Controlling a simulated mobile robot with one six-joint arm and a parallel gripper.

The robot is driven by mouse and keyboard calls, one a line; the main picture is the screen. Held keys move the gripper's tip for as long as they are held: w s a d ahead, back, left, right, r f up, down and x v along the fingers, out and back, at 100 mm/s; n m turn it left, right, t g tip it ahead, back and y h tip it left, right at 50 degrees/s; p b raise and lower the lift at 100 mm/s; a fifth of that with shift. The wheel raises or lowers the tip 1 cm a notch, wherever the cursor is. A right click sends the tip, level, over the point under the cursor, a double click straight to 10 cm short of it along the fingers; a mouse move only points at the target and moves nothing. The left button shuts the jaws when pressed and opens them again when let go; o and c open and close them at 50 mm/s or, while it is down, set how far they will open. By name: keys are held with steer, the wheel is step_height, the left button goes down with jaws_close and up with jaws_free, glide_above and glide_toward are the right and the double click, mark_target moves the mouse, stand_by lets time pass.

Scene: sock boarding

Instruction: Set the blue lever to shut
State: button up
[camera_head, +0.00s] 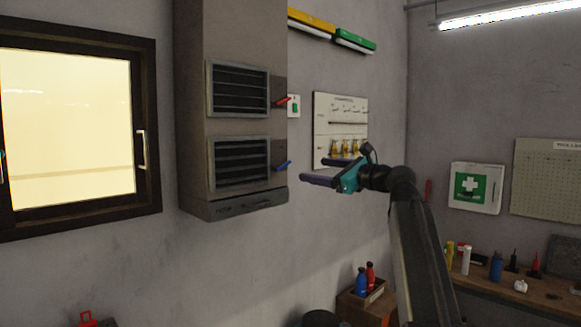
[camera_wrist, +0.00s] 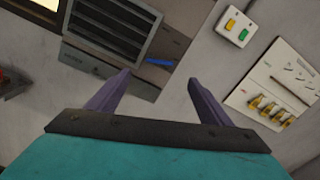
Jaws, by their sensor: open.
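The blue lever (camera_head: 283,166) sticks out from the right side of the tall grey duct, beside the lower louvred vent (camera_head: 241,162). It slants slightly up to the right, and the lower vent's slats look open. In the wrist view the blue lever (camera_wrist: 160,62) shows beyond and between my fingers. My gripper (camera_head: 325,170) is open and empty, to the right of the lever and apart from it. In the wrist view its two purple fingers (camera_wrist: 160,92) are spread wide. A red lever (camera_head: 281,101) sits beside the upper vent (camera_head: 239,90).
The duct (camera_head: 232,35) hangs on the wall next to a window (camera_head: 70,125). A switch plate (camera_head: 294,106) and a white hook panel (camera_head: 341,115) are on the wall to the right. A bottle crate (camera_head: 361,300) stands below. Air around my gripper looks clear.

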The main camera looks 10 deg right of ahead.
mark_target(285, 165)
steer(key=p+x, duration=0.4)
steer(key=x, duration=0.9)
steer(key=shift+w+a+p, duration=0.2)
steer(key=shift+p, duration=0.15)
